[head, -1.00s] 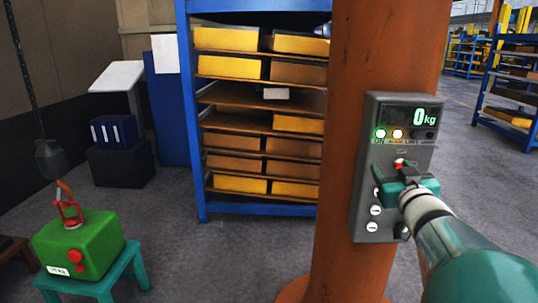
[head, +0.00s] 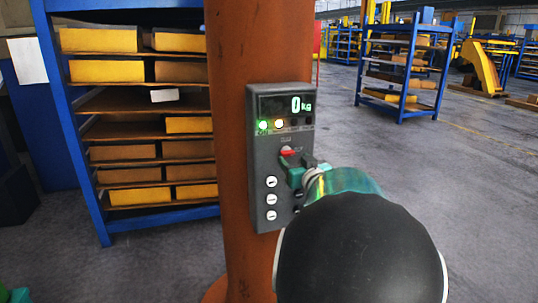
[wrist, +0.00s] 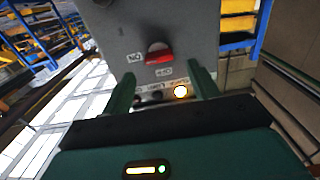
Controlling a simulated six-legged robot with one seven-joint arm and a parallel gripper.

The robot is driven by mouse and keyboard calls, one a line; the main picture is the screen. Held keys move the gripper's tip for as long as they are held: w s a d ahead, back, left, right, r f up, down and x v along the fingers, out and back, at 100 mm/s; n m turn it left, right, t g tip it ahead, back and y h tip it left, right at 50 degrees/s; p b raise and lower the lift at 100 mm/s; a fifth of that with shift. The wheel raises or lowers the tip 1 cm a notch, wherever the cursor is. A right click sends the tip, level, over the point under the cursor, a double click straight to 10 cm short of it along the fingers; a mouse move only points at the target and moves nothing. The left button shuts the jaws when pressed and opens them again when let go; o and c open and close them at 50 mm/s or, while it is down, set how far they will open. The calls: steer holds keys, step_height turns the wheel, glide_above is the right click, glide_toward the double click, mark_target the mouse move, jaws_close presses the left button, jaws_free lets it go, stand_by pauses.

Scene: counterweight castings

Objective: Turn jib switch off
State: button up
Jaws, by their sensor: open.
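The grey control box (head: 281,205) is fixed to an orange column. Its display reads 0 kg, and a green and an amber lamp are lit. A red switch (head: 288,153) sits below the lamps. My gripper (head: 306,172) is just below and right of the switch in the head view. It is open (wrist: 163,85), its teal fingers apart with nothing between them. I cannot tell whether they touch the box.
The orange column (head: 240,150) stands directly behind the box. Several round white-marked controls (head: 271,198) line the box below the switch. A blue rack (head: 75,190) with yellow bins stands to the left. Open floor (head: 460,190) lies to the right, with another rack (head: 407,75) farther back.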

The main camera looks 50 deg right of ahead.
mark_target(289, 154)
steer(key=x, duration=0.5)
steer(key=c, duration=1)
steer(key=shift+a, duration=0.1)
